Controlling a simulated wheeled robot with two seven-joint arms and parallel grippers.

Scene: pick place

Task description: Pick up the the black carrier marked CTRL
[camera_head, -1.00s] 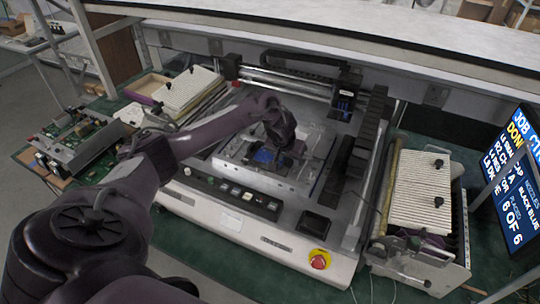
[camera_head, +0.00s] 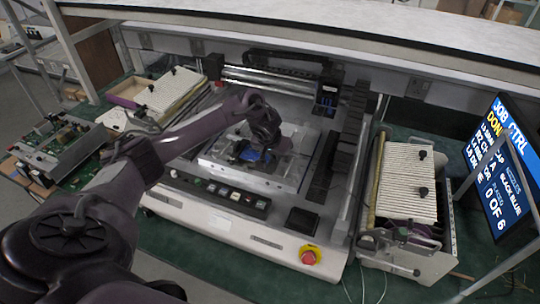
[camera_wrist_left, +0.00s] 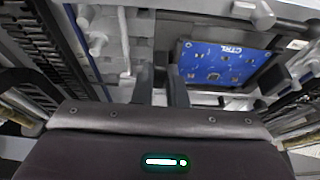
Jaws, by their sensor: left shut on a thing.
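The black carrier (camera_wrist_left: 188,47) holds a blue circuit board (camera_wrist_left: 222,64) with white CTRL lettering in the left wrist view. In the head view the blue board (camera_head: 255,157) shows partly, on the silver fixture inside the machine, under my left gripper. My left gripper (camera_wrist_left: 162,88) points down at the carrier's left edge in the wrist view. Its two fingers are close together and shut on the carrier there. The exact contact is small and partly hidden by the fingers. I cannot see clear space under the carrier. My right gripper is in neither view now.
The machine's gantry head (camera_head: 328,98) stands just behind and right of the gripper. A red stop button (camera_head: 310,256) is on the front panel. A ribbed feeder (camera_head: 408,182) and a screen (camera_head: 500,165) stand at right. Open electronics (camera_head: 60,150) lie at left.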

